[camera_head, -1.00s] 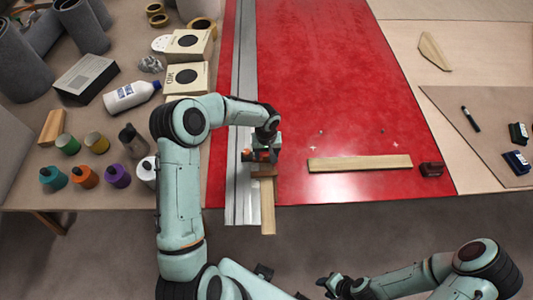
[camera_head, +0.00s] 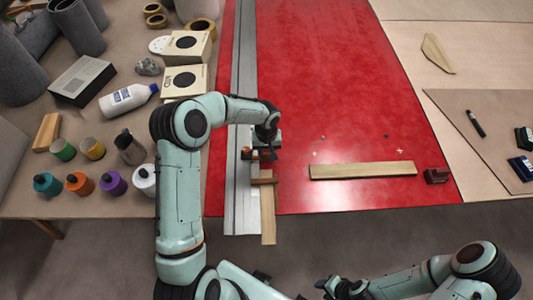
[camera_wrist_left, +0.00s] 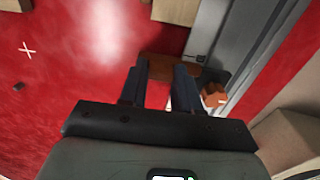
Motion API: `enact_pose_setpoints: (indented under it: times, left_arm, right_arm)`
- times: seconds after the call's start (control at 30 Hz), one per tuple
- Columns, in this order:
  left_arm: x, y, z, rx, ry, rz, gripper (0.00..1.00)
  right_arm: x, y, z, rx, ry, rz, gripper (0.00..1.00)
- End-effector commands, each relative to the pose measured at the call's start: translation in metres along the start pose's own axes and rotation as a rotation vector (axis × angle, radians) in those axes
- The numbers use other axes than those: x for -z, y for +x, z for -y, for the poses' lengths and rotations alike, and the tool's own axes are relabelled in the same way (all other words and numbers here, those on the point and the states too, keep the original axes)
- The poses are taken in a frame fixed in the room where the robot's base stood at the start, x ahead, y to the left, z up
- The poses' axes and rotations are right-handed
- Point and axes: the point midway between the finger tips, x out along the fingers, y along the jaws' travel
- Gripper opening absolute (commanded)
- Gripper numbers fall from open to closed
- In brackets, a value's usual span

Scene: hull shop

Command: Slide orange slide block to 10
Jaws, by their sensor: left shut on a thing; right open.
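The orange slide block (camera_head: 247,154) sits on the grey metal rail (camera_head: 241,200) along the left side of the red table. In the left wrist view an orange part of it (camera_wrist_left: 212,95) shows beside the right finger. My left gripper (camera_head: 262,153) is low over the rail's right edge, shut on the slide block; the grip itself is partly hidden. Its fingers (camera_wrist_left: 160,88) also show in the wrist view. Scale marks and the 10 are too small to read. My right gripper (camera_head: 325,288) is open and empty, in front of the table.
A brown crosspiece (camera_head: 264,181) on a wooden strip (camera_head: 268,215) lies close to the gripper, on its near side. A wooden bar (camera_head: 362,170) and a dark red block (camera_head: 436,176) lie to the right. Bottles and boxes crowd the left bench. The far red surface (camera_head: 315,60) is clear.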

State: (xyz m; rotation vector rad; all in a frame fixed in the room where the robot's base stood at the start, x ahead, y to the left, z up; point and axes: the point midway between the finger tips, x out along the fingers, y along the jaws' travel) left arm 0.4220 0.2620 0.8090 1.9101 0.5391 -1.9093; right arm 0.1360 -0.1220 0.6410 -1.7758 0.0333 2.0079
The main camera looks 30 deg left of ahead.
Motion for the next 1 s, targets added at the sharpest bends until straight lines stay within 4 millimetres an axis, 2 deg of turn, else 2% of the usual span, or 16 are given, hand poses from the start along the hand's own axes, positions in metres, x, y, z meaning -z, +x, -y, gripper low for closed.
enact_pose_setpoints:
  times: [0.2, 0.23, 0.3, 0.67, 0.83, 1.0]
  left_arm:
    - [-0.001, 0.002, 0.0, -0.001, 0.001, 0.003, 0.0]
    - [-0.001, 0.002, 0.0, -0.001, 0.001, 0.003, 0.38]
    - [-0.001, 0.002, 0.0, -0.001, 0.001, 0.003, 0.57]
    - [-0.001, -0.003, 0.0, 0.0, 0.001, 0.003, 0.57]
    - [0.0, -0.028, 0.0, -0.001, 0.0, -0.001, 0.57]
    - [0.0, -0.068, -0.001, -0.002, 0.001, -0.002, 0.57]
  right_arm:
    - [0.0, 0.0, 0.0, 0.0, 0.001, 0.0, 0.43]
    - [0.0, 0.0, 0.0, 0.0, 0.001, 0.0, 0.43]
    - [0.0, 0.0, 0.0, 0.0, 0.001, 0.0, 0.43]
    - [0.0, 0.0, 0.0, 0.0, 0.001, 0.0, 0.43]
    - [0.0, 0.0, 0.0, 0.0, 0.001, 0.0, 0.43]
    - [0.0, -0.001, 0.0, 0.0, 0.0, 0.0, 0.43]
